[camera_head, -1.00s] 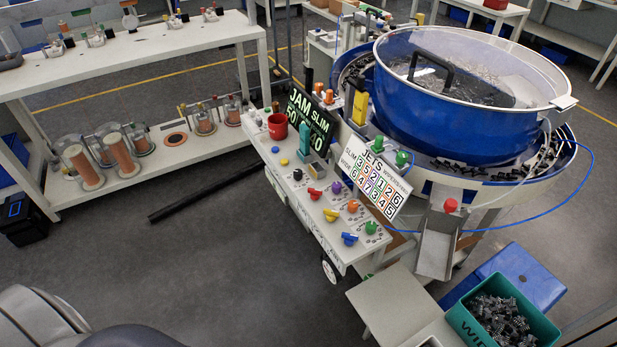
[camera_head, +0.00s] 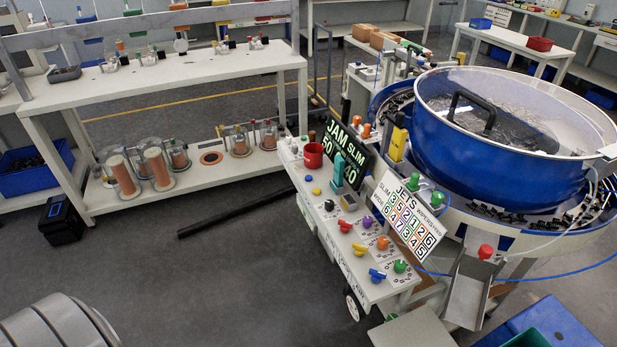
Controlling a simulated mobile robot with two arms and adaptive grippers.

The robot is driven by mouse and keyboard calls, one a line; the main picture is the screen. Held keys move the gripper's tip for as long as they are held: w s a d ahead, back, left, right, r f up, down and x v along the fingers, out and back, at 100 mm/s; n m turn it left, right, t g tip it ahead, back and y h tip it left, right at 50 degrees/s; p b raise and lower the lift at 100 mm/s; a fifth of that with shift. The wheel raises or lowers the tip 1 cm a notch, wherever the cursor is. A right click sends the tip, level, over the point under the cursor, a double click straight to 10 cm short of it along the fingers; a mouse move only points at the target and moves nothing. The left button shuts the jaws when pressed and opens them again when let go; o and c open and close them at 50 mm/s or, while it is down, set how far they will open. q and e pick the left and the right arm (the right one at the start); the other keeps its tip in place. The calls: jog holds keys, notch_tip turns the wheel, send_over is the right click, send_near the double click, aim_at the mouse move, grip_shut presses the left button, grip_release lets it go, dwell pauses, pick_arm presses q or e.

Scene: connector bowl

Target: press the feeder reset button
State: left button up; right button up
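The blue bowl feeder (camera_head: 490,130) stands at the right under a clear lid with a black handle. A red knob or button (camera_head: 485,251) sits at the top of its metal chute (camera_head: 466,292). A control panel (camera_head: 325,215) runs along the feeder's left side, with yellow, red, purple, orange, blue and green knobs and small buttons. I cannot read which one is marked as the reset button. Two green caps (camera_head: 437,198) sit behind the JETS number card (camera_head: 408,218). Neither of my grippers is in view.
A red mug (camera_head: 313,155) and a black JAM/SLIM sign (camera_head: 350,150) stand on the panel. A white two-level bench (camera_head: 170,70) holds several glass jars. A black bar (camera_head: 235,212) lies on the floor. A blue crate (camera_head: 550,325) is at the lower right.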

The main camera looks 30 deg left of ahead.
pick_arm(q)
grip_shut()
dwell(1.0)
